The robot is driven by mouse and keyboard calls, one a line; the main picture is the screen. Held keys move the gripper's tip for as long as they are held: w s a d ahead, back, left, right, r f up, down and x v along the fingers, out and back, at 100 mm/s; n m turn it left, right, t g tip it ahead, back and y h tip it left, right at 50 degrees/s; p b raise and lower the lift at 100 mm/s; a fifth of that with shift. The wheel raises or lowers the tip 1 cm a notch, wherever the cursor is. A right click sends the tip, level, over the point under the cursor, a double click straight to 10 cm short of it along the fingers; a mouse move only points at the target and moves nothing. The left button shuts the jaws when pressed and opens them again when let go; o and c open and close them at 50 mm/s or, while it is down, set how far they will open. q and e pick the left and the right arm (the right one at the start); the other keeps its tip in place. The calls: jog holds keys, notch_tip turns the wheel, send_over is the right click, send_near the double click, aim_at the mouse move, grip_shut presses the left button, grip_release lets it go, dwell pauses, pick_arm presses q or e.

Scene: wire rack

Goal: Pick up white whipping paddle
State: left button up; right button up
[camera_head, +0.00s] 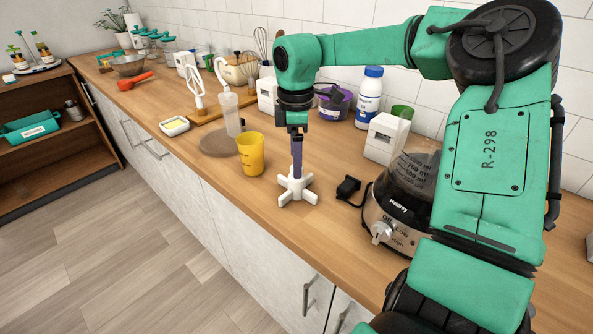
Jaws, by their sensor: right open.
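A white four-armed piece with a purple stem (297,188) stands upright on the wooden counter. It appears to be the white whipping paddle. My right gripper (297,130) points down at the top of the purple stem; it is open. Whether its fingers touch the stem cannot be told at this size. Another white, looped, paddle-like tool (196,92) stands farther back to the left. My left gripper is not in view.
A yellow cup (251,154) stands just left of the four-armed piece. A food processor base (383,213) and a black plug (348,188) are to its right. White boxes, a purple tub (335,104) and a white bottle (369,94) stand behind. The counter's front edge is near.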

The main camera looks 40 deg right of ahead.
aim_at(297, 181)
jog(key=shift+s+f+p, duration=0.2)
jog(key=shift+f+p, duration=0.1)
jog(key=shift+f, duration=1.5)
grip_shut()
jog(key=shift+r, duration=0.1)
